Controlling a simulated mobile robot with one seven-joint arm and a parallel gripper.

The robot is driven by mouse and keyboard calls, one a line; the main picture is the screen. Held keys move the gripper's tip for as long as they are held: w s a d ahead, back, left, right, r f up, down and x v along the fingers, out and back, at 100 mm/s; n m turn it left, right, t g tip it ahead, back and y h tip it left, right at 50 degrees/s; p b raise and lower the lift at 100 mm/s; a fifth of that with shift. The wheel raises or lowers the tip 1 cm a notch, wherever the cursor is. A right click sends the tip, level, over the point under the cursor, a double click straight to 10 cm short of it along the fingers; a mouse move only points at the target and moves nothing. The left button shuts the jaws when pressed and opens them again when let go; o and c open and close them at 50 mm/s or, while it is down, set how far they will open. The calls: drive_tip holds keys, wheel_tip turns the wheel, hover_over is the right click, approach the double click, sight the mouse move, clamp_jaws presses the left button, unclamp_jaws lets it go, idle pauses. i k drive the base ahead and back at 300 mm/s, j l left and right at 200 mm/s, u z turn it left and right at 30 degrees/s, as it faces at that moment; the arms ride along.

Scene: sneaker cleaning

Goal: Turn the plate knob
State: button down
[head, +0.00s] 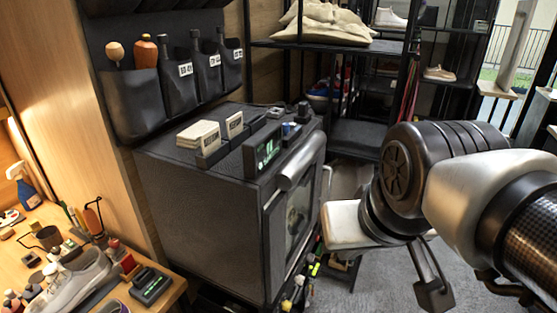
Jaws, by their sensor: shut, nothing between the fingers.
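A dark box-shaped machine (205,215) stands at the centre, with a glazed door on its right side. A small lit display (266,150) sits at its top front edge. A silver cylindrical part (297,168) sits on the upper door side. A small black knob-like part (304,111) stands at the top rear corner. I cannot tell which of these is the plate knob. My arm comes in from the right. My gripper (435,296), partly hidden behind the arm, points down over the grey floor, right of the machine and apart from it. It is shut and empty.
Labelled blocks (198,134) lie on the machine's top. A wall rack (132,100) holds brushes and bottles above. A wooden bench (60,240) with a sneaker (72,280) and tools is at left. Black shelves (355,130) with shoes stand behind. Grey floor shows at lower right.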

sight(299, 280)
drive_tip(key=i+l+u, duration=0.45)
drive_tip(key=l, duration=0.3)
drive_tip(key=k+l+z, duration=0.15)
drive_tip(key=l, duration=0.15)
drive_tip(key=l+z, duration=0.15)
drive_tip(key=l, duration=0.2)
drive_tip(key=i+j+u, duration=0.1)
drive_tip(key=i+j, duration=0.1)
drive_tip(key=j, duration=0.1)
